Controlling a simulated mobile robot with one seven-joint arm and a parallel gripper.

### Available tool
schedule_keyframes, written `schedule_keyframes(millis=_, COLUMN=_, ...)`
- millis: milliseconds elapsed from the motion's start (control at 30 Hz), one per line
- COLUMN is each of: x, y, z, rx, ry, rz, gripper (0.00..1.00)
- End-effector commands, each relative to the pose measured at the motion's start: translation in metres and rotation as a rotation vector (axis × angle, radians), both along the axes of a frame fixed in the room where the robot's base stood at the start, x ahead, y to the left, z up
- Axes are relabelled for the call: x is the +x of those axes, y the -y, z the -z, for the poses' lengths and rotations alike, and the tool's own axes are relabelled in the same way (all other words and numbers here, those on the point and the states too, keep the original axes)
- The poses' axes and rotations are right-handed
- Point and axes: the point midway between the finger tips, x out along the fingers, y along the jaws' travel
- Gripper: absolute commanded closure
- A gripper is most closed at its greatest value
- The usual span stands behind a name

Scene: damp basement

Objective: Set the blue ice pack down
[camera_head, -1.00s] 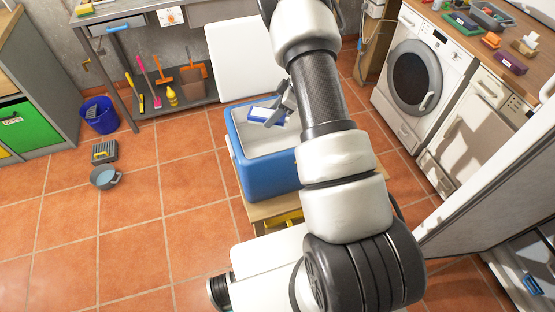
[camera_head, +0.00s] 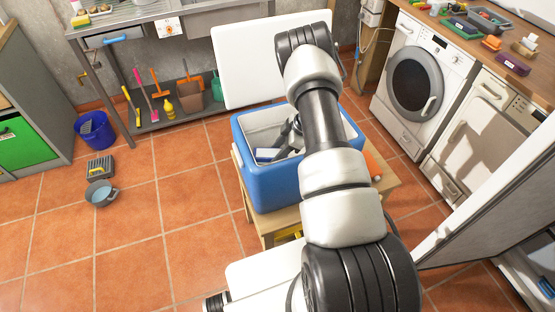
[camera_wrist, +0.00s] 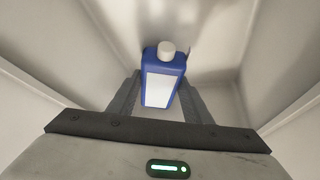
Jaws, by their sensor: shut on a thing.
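The blue ice pack (camera_wrist: 162,83) has a white label and a pale round cap. It shows between the two fingers of my gripper (camera_wrist: 160,92) in the wrist view, and my gripper is shut on it. In the head view the ice pack (camera_head: 265,155) is inside the blue cooler box (camera_head: 272,188), low near its left inner wall, partly hidden by my gripper (camera_head: 280,150). The box's pale inner walls surround the pack in the wrist view. Whether the pack touches the box floor I cannot tell.
The cooler's white lid (camera_head: 255,65) stands open behind it. The box sits on a small wooden table (camera_head: 385,180), with an orange thing (camera_head: 372,165) at its right. A washing machine (camera_head: 418,75) stands right, and a sink bench (camera_head: 150,30) behind. The tiled floor at left is mostly clear.

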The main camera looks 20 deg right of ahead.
Motion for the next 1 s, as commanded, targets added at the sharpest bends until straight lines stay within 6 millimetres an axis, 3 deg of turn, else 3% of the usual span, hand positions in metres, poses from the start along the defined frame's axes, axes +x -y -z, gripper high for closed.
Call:
schedule_keyframes(millis=200, x=-0.001, y=0.0, z=0.031, rx=0.002, ry=-0.002, rz=0.001, gripper=0.84)
schedule_keyframes(millis=600, x=0.0, y=0.0, z=0.038, rx=0.0, ry=0.0, rz=0.001, gripper=0.84)
schedule_keyframes(millis=633, x=-0.001, y=0.0, z=0.037, rx=0.001, ry=-0.001, rz=0.0, gripper=0.5)
schedule_keyframes(millis=700, x=-0.001, y=0.0, z=0.037, rx=0.001, ry=-0.002, rz=0.001, gripper=0.38)
schedule_keyframes(millis=1000, x=-0.001, y=0.0, z=0.036, rx=0.001, ry=-0.002, rz=0.001, gripper=0.36)
